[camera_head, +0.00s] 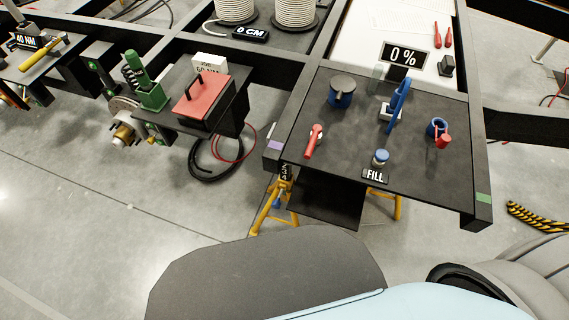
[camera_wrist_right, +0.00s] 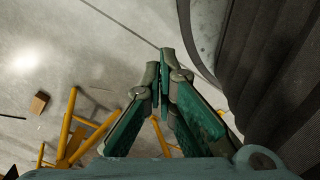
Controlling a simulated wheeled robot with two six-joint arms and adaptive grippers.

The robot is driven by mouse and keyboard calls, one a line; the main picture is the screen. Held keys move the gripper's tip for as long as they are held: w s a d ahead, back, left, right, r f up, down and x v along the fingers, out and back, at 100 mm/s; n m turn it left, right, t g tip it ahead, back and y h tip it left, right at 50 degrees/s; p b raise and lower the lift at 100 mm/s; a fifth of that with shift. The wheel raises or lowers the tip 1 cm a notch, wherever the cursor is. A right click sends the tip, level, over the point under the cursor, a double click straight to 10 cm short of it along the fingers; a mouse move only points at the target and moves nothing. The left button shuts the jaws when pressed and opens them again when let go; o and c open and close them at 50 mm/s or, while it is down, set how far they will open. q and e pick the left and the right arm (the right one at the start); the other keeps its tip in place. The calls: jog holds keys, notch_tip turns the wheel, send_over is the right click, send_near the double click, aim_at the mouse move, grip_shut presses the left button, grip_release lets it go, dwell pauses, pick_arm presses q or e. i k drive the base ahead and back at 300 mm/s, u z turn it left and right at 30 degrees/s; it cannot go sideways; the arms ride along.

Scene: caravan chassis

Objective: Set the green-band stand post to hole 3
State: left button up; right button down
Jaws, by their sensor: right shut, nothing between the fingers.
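The green band (camera_head: 483,198) marks the right front corner of the dark chassis frame (camera_head: 380,200). I cannot make out a stand post directly below that corner. Yellow stand legs (camera_head: 397,207) show under the front edge, left of the green band; the rest is hidden by the chassis. Another yellow stand (camera_head: 268,208) stands under the purple-band corner. In the right wrist view, yellow stand legs (camera_wrist_right: 72,130) show on the left; I cannot tell whose. My right gripper (camera_wrist_right: 161,65) is shut and empty, apart from the legs. My left gripper is not in view.
The chassis top carries a blue pot (camera_head: 341,92), a red-handled lever (camera_head: 313,142), a blue cup (camera_head: 437,128) and a FILL label (camera_head: 375,177). A black-yellow striped strip (camera_head: 537,218) lies at right. A dark ribbed round thing (camera_wrist_right: 275,70) is close beside my right gripper.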

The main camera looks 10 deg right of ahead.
aim_at(286, 172)
jog(key=u, duration=1.6)
jog(key=k, duration=0.7)
jog(key=z, duration=0.25)
